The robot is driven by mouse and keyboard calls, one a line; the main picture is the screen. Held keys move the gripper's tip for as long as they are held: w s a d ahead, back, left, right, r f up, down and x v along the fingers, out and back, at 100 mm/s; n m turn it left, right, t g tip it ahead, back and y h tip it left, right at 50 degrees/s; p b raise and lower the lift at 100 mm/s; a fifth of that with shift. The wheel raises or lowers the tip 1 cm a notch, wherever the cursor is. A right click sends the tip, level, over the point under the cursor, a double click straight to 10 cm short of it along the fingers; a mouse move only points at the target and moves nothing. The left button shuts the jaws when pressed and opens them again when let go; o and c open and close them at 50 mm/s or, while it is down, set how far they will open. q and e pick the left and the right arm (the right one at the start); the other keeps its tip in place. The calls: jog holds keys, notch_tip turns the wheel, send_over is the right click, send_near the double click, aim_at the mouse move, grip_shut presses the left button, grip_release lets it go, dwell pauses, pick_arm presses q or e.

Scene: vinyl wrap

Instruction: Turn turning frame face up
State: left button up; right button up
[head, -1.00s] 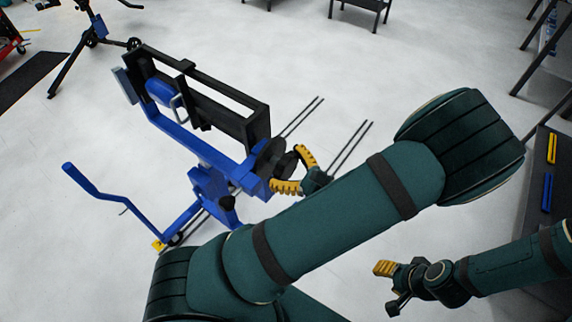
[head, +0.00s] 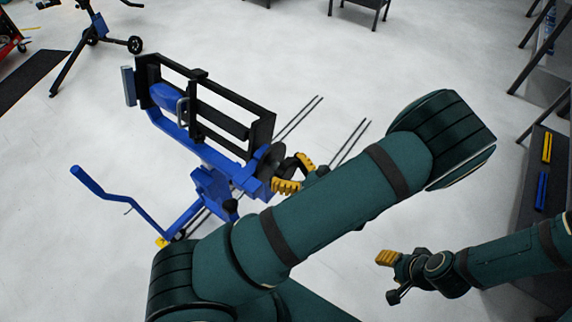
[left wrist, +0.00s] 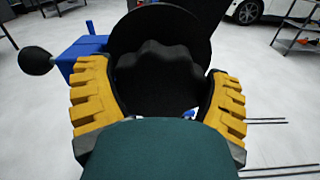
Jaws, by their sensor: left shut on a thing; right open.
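The turning frame (head: 233,97) is a black rectangular frame on a blue stand (head: 214,188). It is tilted, with its long bars running from upper left to lower right. A dark round knob (left wrist: 158,75) with a disc behind it sits at the frame's near right end. My left gripper (head: 296,176) has yellow fingers and is shut on this knob; in the left wrist view its fingers (left wrist: 158,100) lie on both sides of it. My right gripper (head: 388,276) is open and empty at the lower right, away from the frame. My left arm hides part of the floor.
A blue crank-like handle (head: 105,198) stands out left of the stand. Thin dark rods (head: 350,142) lie near the floor right of the frame. A dark shelf with yellow and blue bars (head: 546,150) is at the right edge.

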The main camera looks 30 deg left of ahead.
pick_arm(q)
jog(key=shift+w+m+p, duration=0.1)
jog(key=shift+m+p, duration=1.1)
jog(key=shift+m, duration=0.3)
jog(key=shift+m+p, duration=1.05)
jog(key=shift+m, duration=0.55)
jog(key=shift+w+f+m+p, duration=0.15)
jog(key=shift+m+p, duration=0.65)
jog(key=shift+m, duration=1.1)
jog(key=shift+f+m+p, duration=0.15)
jog(key=shift+m+p, duration=0.35)
jog(key=shift+m, duration=1.6)
jog(key=o, duration=1.1)
jog(key=shift+d, duration=0.1)
